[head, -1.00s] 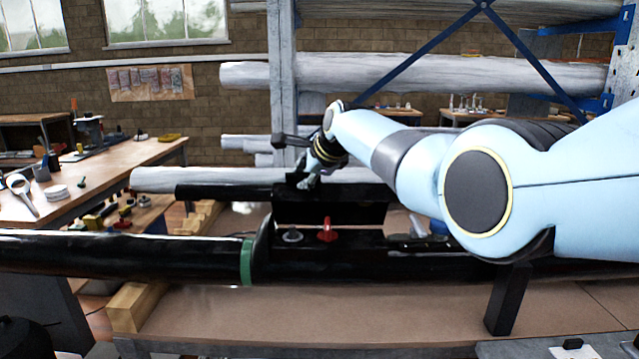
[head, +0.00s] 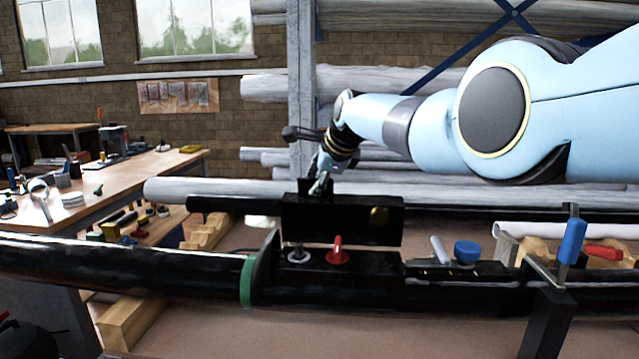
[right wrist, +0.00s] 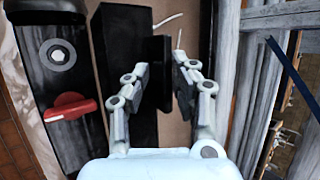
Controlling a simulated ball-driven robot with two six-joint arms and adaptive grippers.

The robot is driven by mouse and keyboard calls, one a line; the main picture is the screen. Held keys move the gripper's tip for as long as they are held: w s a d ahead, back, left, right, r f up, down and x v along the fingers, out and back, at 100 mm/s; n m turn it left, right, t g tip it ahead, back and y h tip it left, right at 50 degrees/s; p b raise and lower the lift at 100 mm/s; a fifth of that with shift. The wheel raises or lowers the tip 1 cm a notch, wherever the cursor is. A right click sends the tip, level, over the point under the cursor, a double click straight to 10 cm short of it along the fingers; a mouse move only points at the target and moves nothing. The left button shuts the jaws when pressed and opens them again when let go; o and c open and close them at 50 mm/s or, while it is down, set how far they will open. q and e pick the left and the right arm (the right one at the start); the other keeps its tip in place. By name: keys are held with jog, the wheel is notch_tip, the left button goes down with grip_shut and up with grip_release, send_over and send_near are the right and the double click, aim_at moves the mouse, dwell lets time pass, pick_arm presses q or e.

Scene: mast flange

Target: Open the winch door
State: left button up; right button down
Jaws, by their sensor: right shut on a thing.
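The winch door (head: 340,232) is a black panel standing up along the far side of the opening in the black mast (head: 200,267). A round brass-coloured piece shows on its near face. In the opening below sit a grey round fitting (head: 298,256) and a red lever (head: 338,254). My right gripper (head: 319,184) is at the door's top edge, shut on a black block-like handle (right wrist: 159,75). The right wrist view shows that handle between the fingers, beside the door (right wrist: 127,80). My left gripper is out of view.
A blue-handled clamp (head: 571,243) stands on the mast at the right, near a blue cap (head: 467,251). Wooden blocks (head: 135,312) support the mast. A tool-covered workbench (head: 110,182) is at the left. Grey mast tubes lie on the rack behind my arm.

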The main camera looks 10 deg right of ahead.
jog(key=shift+w+r, duration=0.2)
jog(key=c, duration=1.4)
grip_release()
jog(key=shift+f, duration=0.15)
jog(key=shift+s, duration=0.1)
jog(key=v, duration=1.2)
